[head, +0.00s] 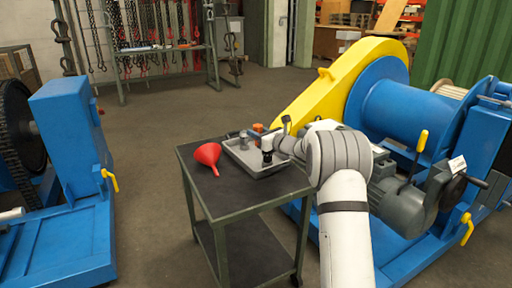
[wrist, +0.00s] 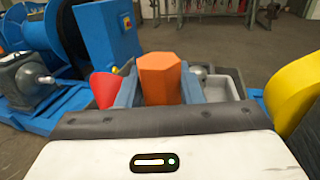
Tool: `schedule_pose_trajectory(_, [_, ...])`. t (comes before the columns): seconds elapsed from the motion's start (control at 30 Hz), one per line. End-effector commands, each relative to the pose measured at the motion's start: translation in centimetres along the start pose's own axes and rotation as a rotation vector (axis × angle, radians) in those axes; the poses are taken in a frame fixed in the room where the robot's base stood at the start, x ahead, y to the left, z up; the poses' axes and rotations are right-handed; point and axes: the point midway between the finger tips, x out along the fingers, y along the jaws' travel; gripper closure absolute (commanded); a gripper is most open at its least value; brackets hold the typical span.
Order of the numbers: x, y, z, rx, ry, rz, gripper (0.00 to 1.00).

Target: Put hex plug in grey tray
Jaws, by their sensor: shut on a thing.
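The orange hex plug (wrist: 159,77) stands large in the middle of the wrist view, its six-sided end face showing. My gripper (wrist: 158,85) is shut on it, with a blue-grey finger on each side. The grey tray (head: 238,163) sits on the dark table in the head view, and my arm reaches over it from the right. In the wrist view the tray (wrist: 221,86) shows to the right of the plug, partly behind a finger. The plug's lower part is hidden by my gripper.
A red funnel (head: 206,156) lies on the table (head: 225,193) left of the tray. A yellow guard (head: 345,80) and blue winch stand close behind.

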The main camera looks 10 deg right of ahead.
Motion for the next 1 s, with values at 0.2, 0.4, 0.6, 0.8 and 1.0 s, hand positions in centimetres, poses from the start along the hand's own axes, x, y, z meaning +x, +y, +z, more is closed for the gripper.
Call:
schedule_pose_trajectory(0.2, [-0.4, -0.6, -3.1, 0.002, 0.000, -0.010, 0.89])
schedule_pose_trajectory(0.4, [-0.6, -0.8, -4.9, 0.000, -0.002, -0.014, 0.89])
schedule_pose_trajectory(0.6, [-0.6, -0.9, -4.8, -0.001, -0.002, -0.015, 0.89])
schedule_pose_trajectory(0.8, [-0.7, -0.9, -5.3, -0.001, -0.002, -0.015, 0.89])
schedule_pose_trajectory(1.0, [-0.7, -1.0, -5.6, -0.001, -0.002, -0.015, 0.89])
